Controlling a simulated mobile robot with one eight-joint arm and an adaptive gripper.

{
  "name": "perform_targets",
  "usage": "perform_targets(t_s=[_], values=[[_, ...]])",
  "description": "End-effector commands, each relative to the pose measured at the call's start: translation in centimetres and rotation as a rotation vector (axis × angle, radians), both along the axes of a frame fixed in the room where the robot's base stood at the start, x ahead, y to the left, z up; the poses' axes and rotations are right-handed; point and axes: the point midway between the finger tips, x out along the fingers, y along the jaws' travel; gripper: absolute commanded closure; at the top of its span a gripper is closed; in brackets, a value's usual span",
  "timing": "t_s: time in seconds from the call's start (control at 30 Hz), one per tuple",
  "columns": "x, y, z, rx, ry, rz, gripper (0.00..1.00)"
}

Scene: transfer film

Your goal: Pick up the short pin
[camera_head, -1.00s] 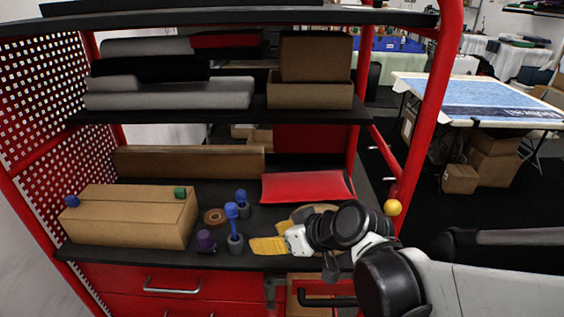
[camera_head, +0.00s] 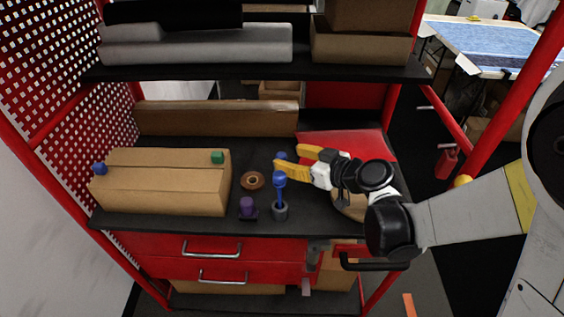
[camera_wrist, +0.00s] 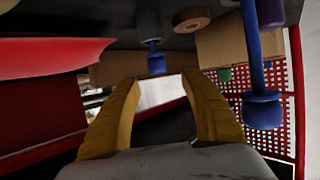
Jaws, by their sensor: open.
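The short blue pin (camera_head: 282,155) stands at the back, largely hidden by my gripper in the head view. The wrist view, which looks upside down, shows the short pin (camera_wrist: 156,63) in a grey holder (camera_wrist: 150,25). My gripper (camera_head: 288,158) has yellow fingers, open and empty. In the wrist view the short pin's knob lies just beyond the gap between the fingertips (camera_wrist: 160,82). A taller blue pin (camera_head: 279,180) stands in a grey holder (camera_head: 281,212) in front; this taller pin (camera_wrist: 262,108) is outside one finger in the wrist view.
A purple piece (camera_head: 247,206) and a brown tape roll (camera_head: 252,180) lie left of the pins. A cardboard box (camera_head: 160,190) carries small blue and green pieces. A red panel (camera_head: 360,145) lies at the right. The upper shelf (camera_head: 250,73) hangs above.

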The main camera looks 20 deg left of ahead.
Motion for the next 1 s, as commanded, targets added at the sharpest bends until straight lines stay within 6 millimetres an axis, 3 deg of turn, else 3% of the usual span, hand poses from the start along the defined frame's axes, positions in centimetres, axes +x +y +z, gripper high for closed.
perform_targets(t_s=[0.3, 0.5, 0.53, 0.7, 1.0], values=[[2.3, 3.3, -2.1, -0.001, 0.002, 0.001, 0.48], [2.4, 3.4, -1.9, -0.001, 0.002, 0.001, 0.48], [2.4, 3.4, -1.9, -0.001, 0.002, 0.001, 0.52], [2.3, 3.4, -1.9, -0.001, 0.002, 0.001, 1.00], [2.4, 3.3, -1.9, -0.001, 0.002, 0.001, 1.00]])
